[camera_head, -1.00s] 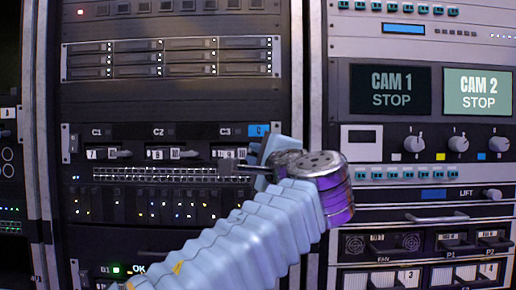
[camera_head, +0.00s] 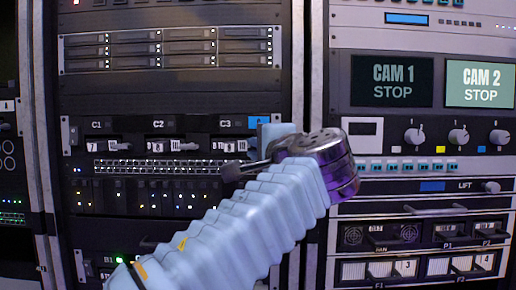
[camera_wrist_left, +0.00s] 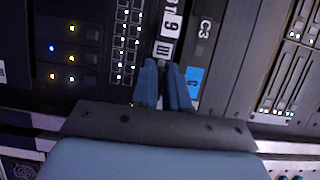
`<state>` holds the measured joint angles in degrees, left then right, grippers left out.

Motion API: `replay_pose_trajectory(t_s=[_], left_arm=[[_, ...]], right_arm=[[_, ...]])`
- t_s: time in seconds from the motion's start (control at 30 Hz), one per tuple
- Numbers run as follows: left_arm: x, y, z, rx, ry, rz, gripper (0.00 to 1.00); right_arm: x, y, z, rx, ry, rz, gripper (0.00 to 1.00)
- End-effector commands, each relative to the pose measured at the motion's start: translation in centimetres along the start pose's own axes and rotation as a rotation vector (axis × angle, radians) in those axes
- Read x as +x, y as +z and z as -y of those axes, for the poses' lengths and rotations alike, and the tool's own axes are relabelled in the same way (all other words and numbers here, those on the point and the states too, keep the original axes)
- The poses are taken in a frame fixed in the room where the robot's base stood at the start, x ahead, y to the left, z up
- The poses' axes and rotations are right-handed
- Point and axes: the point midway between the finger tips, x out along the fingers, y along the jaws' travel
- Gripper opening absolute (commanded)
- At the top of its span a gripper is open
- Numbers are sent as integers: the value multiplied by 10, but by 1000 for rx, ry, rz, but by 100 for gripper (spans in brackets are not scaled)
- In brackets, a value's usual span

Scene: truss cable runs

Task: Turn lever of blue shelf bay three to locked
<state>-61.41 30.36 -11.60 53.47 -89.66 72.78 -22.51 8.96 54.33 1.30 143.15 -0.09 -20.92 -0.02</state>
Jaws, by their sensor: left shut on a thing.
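The blue-tagged shelf (camera_head: 100,197) shows bays C1, C2 and C3 in a row. The C1 lever (camera_head: 119,146) and C2 lever (camera_head: 187,146) lie sideways. The C3 bay has white number plates, seen as 9 and III in the wrist view; the label C3 (camera_wrist_left: 205,29) and a blue C tag (camera_wrist_left: 195,78) are beside them. My left gripper (camera_wrist_left: 163,83) is at the C3 bay, its two blue fingers close together just below the III plate. It is shut on the bay three lever, which is mostly hidden by the fingers and hand. My right gripper is not in view.
A drive unit (camera_head: 168,49) is above the shelf, and a port strip (camera_head: 150,168) is just below the levers. To the right, past a rack post (camera_head: 310,60), is a panel with knobs (camera_head: 457,136) and two CAM screens (camera_head: 392,81).

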Motion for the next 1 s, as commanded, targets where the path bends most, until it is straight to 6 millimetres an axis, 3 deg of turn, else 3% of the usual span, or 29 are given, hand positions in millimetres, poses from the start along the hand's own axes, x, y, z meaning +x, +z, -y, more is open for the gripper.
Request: replay_pose_trajectory(t_s=[0.07,0.1,0.23,0.5,0.63,1.0], left_arm=[[0,0,-1,1,2,2,0],[0,0,-1,1,2,2,15],[0,0,-1,1,2,2,34],[0,0,0,1,1,1,34],[-10,0,-1,1,0,-2,34],[-96,-1,-1,1,-1,-3,34]], right_arm=[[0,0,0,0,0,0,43],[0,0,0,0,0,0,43],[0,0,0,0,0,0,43],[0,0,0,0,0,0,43],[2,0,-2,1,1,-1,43],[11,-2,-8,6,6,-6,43]])
